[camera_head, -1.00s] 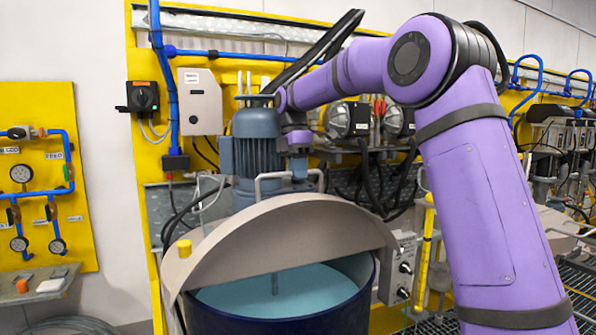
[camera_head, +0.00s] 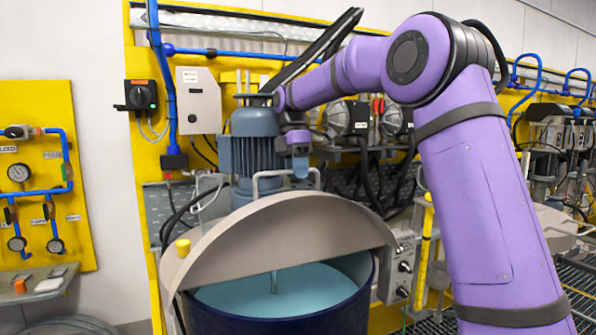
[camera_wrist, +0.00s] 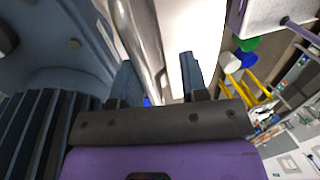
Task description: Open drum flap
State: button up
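The drum (camera_head: 285,315) is dark blue, with a teal surface (camera_head: 275,291) inside. The grey-beige half-round flap (camera_head: 280,237) stands raised and tilted over the drum's back half, and the front half is uncovered. A metal handle (camera_head: 262,172) arches above the flap's upper edge. My gripper (camera_head: 299,172) is pointed down behind that edge, by the handle's right part. In the wrist view, my gripper (camera_wrist: 158,75) has its fingers spread, with a shiny metal bar (camera_wrist: 143,40) running between them. A gap shows beside the bar. Whether a finger touches it I cannot tell.
A blue-grey motor (camera_head: 252,150) stands close to the left of my gripper. A control box (camera_head: 400,265) with knobs is right of the drum. A yellow knob (camera_head: 183,247) sits at the flap's left end. Pipes and gauges (camera_head: 18,172) are on the left wall.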

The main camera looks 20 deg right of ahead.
jog(key=s+r, duration=0.2)
jog(key=s, duration=0.6)
jog(key=s+a+r, duration=0.1)
jog(key=s+r, duration=0.2)
jog(key=s, duration=0.5)
jog(key=shift+a, duration=0.2)
dwell(0.4)
jog(key=s+f+m+t, duration=0.4)
jog(key=s+f+m, duration=0.1)
jog(key=s+m, duration=0.4)
jog(key=s+d+f+m+t, duration=0.1)
jog(key=s+f+m+t, duration=0.3)
jog(key=s+m, duration=0.5)
jog(key=s+f, duration=0.2)
jog(key=s, duration=0.1)
jog(key=shift+s+d, duration=0.2)
jog(key=shift+s, duration=0.2)
